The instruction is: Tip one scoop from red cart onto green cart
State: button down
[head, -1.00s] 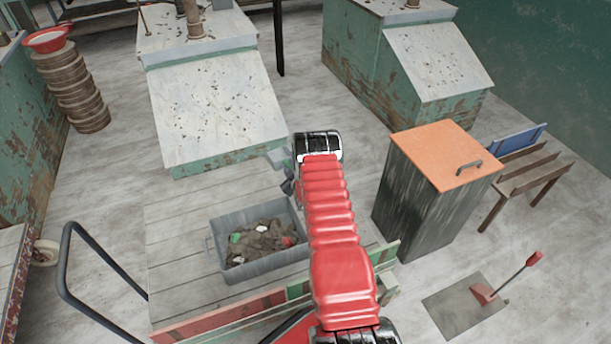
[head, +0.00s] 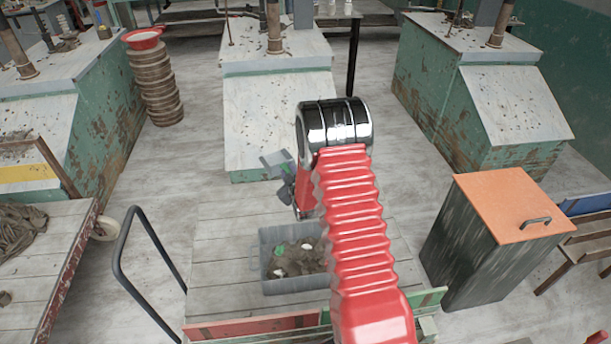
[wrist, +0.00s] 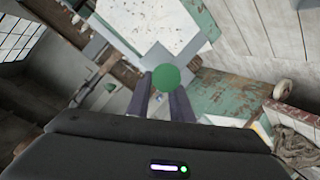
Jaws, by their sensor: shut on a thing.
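My gripper (head: 291,184) is partly hidden behind my red arm, in the air above the far end of the plank cart. In the wrist view its fingers (wrist: 163,92) are closed on a grey scoop (wrist: 148,58) with a round green end (wrist: 167,79). The grey scoop (head: 274,160) also shows in the head view; its load cannot be told. The red-edged cart (head: 66,262) stands at far left with a brown heap (head: 18,225) on it. The plank cart (head: 215,262), with red and green boards at its near edge, bears a grey bin (head: 298,286) of clay trimmings.
An orange-topped dark bin (head: 507,205) stands at right, beside a wooden bench (head: 580,245). Green benches with pale sloping tops (head: 270,120) stand behind. A black rail (head: 125,262) rises between the carts. Open floor lies left of the plank cart.

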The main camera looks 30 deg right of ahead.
jog(key=s+a+r+n+y, duration=0.1)
jog(key=s+a+r, duration=0.3)
jog(key=a, duration=0.4)
jog(key=s+a+r+n+y, duration=0.1)
jog(key=s+a+r, duration=0.4)
jog(key=a, duration=0.4)
jog(key=shift+r+y, duration=0.3)
jog(key=shift+r, duration=0.6)
